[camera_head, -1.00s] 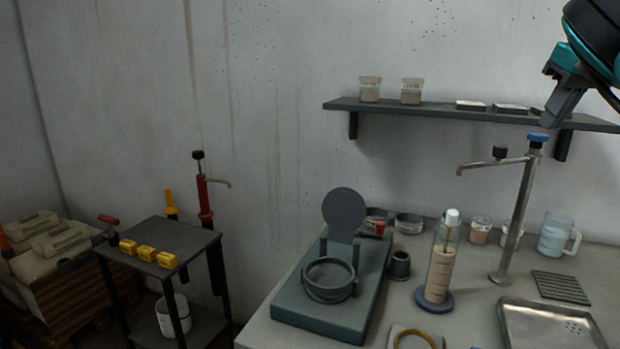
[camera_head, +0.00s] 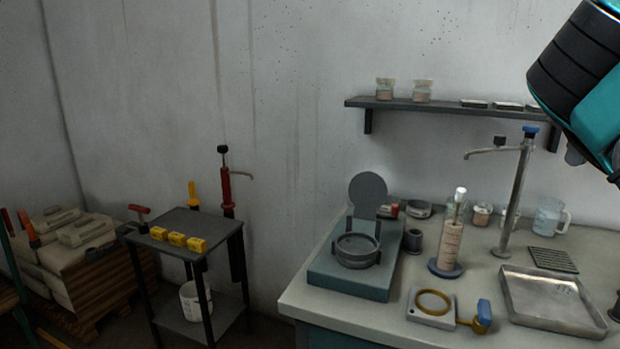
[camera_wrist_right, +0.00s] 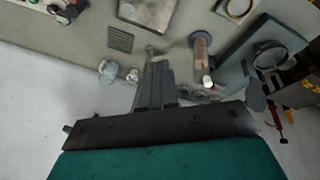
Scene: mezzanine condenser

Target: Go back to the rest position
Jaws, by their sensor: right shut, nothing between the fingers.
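My right arm, black and teal, comes in at the upper right of the head view. Its gripper is mostly cut off or hidden there; grey finger parts (camera_head: 577,153) show below the arm, in front of the wall near the shelf's right end. In the right wrist view the gripper's dark fingers (camera_wrist_right: 157,84) are together and empty, seen above the bench from overhead. My left gripper is not in either view.
The bench (camera_head: 310,294) holds a teal device with an open round lid (camera_head: 368,196), a measuring cylinder (camera_head: 450,246), a tall tap (camera_head: 514,195), a metal tray (camera_head: 545,300) and a jug (camera_head: 549,216). A shelf (camera_head: 440,105) is above. A cart (camera_head: 180,225) stands left, with floor between.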

